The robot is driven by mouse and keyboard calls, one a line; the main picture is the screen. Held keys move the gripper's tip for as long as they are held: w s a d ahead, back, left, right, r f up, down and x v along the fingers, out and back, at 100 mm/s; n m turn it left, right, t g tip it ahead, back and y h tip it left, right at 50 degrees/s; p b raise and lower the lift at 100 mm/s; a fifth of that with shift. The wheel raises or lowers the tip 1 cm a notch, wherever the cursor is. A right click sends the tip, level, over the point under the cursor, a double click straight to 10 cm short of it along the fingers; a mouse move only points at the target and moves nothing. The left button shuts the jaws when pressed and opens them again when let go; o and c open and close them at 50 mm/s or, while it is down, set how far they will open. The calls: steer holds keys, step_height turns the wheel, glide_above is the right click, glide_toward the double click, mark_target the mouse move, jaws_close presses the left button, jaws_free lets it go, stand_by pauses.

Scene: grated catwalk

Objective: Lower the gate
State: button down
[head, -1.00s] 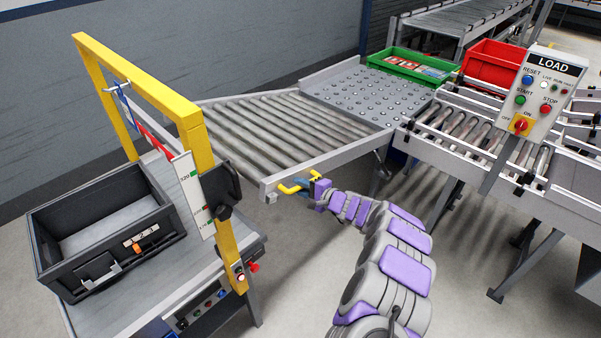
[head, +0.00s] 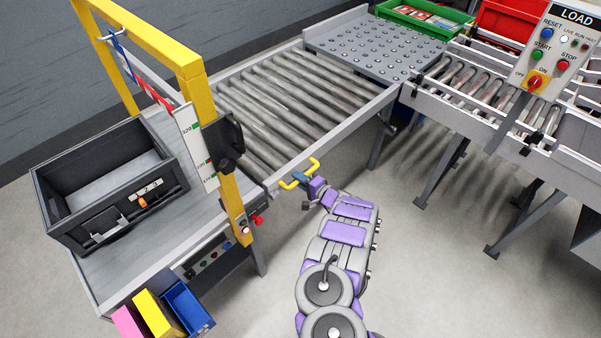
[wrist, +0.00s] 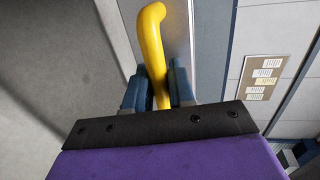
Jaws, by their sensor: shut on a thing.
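The gate is a hinged roller section (head: 290,108) with grey side rails, between the bench at left and the ball-top table at right. It looks about level with both. Its near left corner is close to the bench edge; I cannot tell if it rests there. A yellow handle (head: 313,165) sticks out from its near rail. My gripper (head: 299,181) is shut on this handle. In the wrist view the blue fingers of my gripper (wrist: 158,88) stand on either side of the yellow handle (wrist: 151,38); its lower end is hidden by the gripper.
The bench (head: 215,215) carries a black tote (head: 110,182) under a yellow frame (head: 197,85). The ball table (head: 385,50) adjoins a roller conveyor (head: 470,85) with a LOAD panel (head: 555,55). Support legs (head: 440,172) stand at right. Floor around my arm is clear.

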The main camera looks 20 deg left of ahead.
steer(key=shift+s+f, duration=0.15)
steer(key=shift+f, duration=0.3)
steer(key=shift+s+f, duration=0.1)
steer(key=shift+f, duration=0.1)
steer(key=shift+s+d+f, duration=0.1)
steer(key=shift+f, duration=0.05)
steer(key=c, duration=1.1)
jaws_free()
steer(key=shift+f, duration=0.2)
steer(key=shift+r, duration=0.15)
steer(key=shift+w, duration=0.2)
